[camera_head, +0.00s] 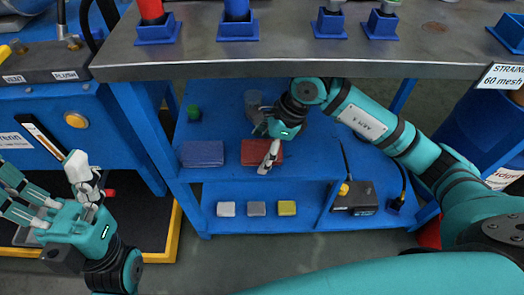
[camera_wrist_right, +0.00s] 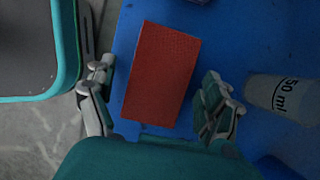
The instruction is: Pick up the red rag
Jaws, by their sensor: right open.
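The red rag (camera_head: 248,152) lies flat on the upper blue shelf under the metal worktop, partly covered by my right gripper in the head view. In the right wrist view the rag (camera_wrist_right: 162,75) is a red rectangle between the spread fingers of my right gripper (camera_wrist_right: 155,102). Those fingers are open, one on each side of the rag, with blue shelf showing between them and it. In the head view the right gripper (camera_head: 266,148) is over the rag's front part. My left gripper (camera_head: 45,180) is open and empty at the lower left, far from the rag.
A dark blue folded cloth (camera_head: 201,154) lies left of the rag. A green item (camera_head: 193,113) sits behind. The metal worktop (camera_head: 280,58) overhangs the shelf. Small blocks (camera_head: 256,208) lie below.

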